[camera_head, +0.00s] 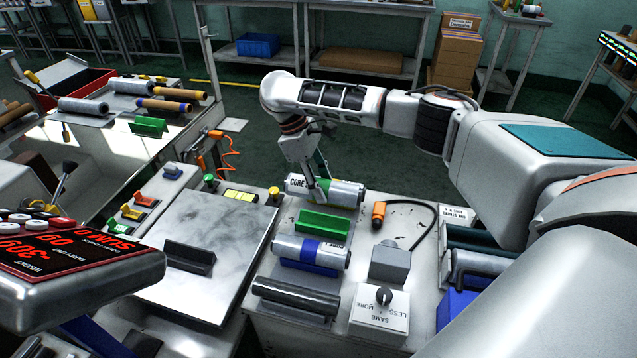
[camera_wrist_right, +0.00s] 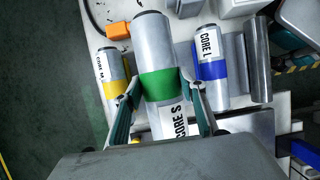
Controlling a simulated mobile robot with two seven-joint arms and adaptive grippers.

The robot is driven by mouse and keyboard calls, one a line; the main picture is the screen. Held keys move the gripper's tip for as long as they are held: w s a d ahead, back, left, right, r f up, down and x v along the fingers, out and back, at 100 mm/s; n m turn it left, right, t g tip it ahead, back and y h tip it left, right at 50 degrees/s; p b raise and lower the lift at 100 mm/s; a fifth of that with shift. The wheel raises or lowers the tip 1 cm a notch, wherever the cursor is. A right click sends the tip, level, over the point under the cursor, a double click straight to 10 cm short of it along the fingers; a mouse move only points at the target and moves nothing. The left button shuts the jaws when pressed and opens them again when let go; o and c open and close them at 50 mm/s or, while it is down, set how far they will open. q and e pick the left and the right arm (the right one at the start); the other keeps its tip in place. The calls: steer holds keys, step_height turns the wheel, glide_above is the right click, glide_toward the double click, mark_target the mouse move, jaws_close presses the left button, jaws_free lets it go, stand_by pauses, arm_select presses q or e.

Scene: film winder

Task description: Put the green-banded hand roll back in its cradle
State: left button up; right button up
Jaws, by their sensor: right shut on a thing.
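The green-banded hand roll (camera_head: 345,193), a silver cylinder labelled CORE S, is held in my right gripper (camera_head: 320,190). In the right wrist view the fingers (camera_wrist_right: 162,105) sit on either side of its green band (camera_wrist_right: 160,84). Its empty green cradle (camera_head: 324,223) stands on the bench just in front of the roll in the head view. The roll is apart from the cradle; its height over the bench is hard to tell. The cradle is not visible in the wrist view. My left gripper is not in view.
A blue-banded roll (camera_head: 310,251) lies in front of the green cradle, with a dark roll (camera_head: 296,294) nearer. A yellow-banded roll (camera_wrist_right: 112,78) is on the other side of the held roll. An orange-tipped cable (camera_head: 379,213) and grey box (camera_head: 390,262) stand right.

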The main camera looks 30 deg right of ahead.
step_height(320, 180, down, 4)
steer(key=shift+s+r+b, duration=0.1)
steer(key=shift+r+b, duration=0.05)
steer(key=shift+b, duration=0.9)
steer(key=shift+f+b, duration=0.5)
steer(key=shift+f, duration=0.1)
step_height(320, 180, down, 3)
steer(key=b, duration=0.3)
steer(key=shift+f, duration=0.55)
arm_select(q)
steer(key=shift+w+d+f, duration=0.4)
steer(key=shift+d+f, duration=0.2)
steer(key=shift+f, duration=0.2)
arm_select(e)
steer(key=shift+f, duration=0.3)
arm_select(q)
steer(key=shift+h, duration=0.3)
arm_select(e)
steer(key=o, duration=1.4)
